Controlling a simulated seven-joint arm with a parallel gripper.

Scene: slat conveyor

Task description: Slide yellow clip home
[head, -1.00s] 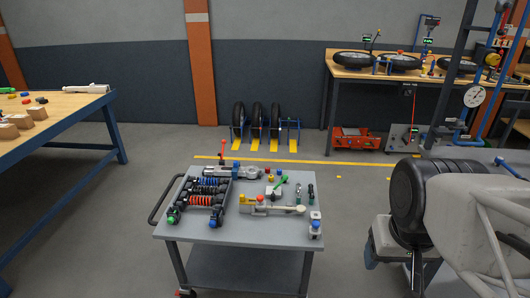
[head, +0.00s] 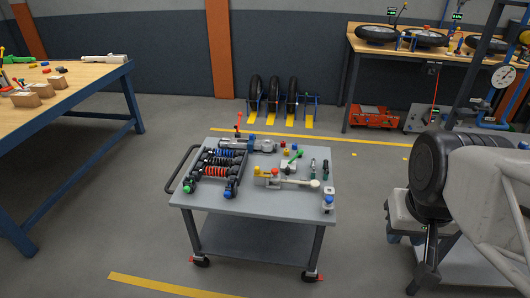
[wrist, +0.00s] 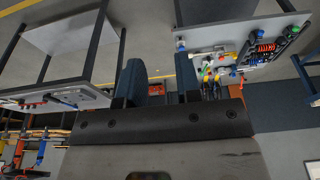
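A grey wheeled cart (head: 250,203) stands in the middle of the head view with mixed parts on its top. A small yellow part (head: 257,171), possibly the yellow clip, sits at the left end of a pale long-handled piece (head: 300,182). Another small yellow piece (head: 286,152) lies behind it; I cannot tell for certain which is the clip. My gripper (wrist: 159,78) shows in the wrist view with its two dark fingers apart and nothing visible between them. It is well away from the cart top, which shows tilted beyond the fingers. The head view does not show my gripper.
A wooden bench (head: 60,95) stands left, another (head: 365,45) back right. Open floor lies in front.

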